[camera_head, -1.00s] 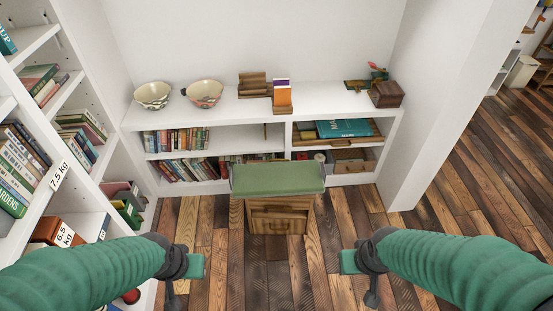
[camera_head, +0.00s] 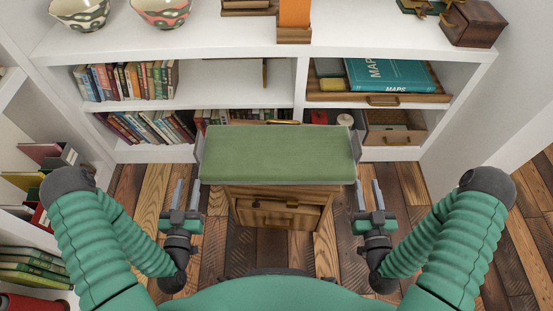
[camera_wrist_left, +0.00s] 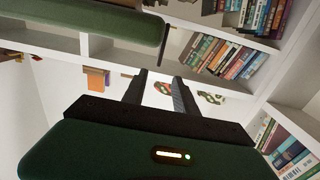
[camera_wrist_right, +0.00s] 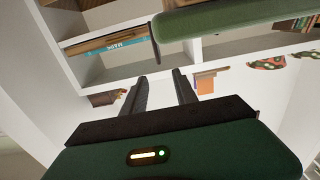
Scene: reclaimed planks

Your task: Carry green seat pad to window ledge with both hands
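The green seat pad (camera_head: 277,153) lies flat on a small wooden drawer stand (camera_head: 275,213), with grey upright pieces at its left and right ends. It also shows in the left wrist view (camera_wrist_left: 85,22) and the right wrist view (camera_wrist_right: 230,17). My left gripper (camera_head: 186,193) is beside the pad's left end, lower than its top, with fingers apart and nothing between them. My right gripper (camera_head: 369,195) is beside the right end, also with fingers apart and empty. Neither gripper touches the pad. No window ledge is clearly recognisable; a white shelf top is behind the stand.
The white shelf unit (camera_head: 235,42) behind holds books, a teal maps book (camera_head: 391,75) and drawers. Its top bears two bowls (camera_head: 162,11), an orange item (camera_head: 294,14) and a wooden box (camera_head: 473,23). Side shelves stand at left, a white wall at right. Plank floor shows around the stand.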

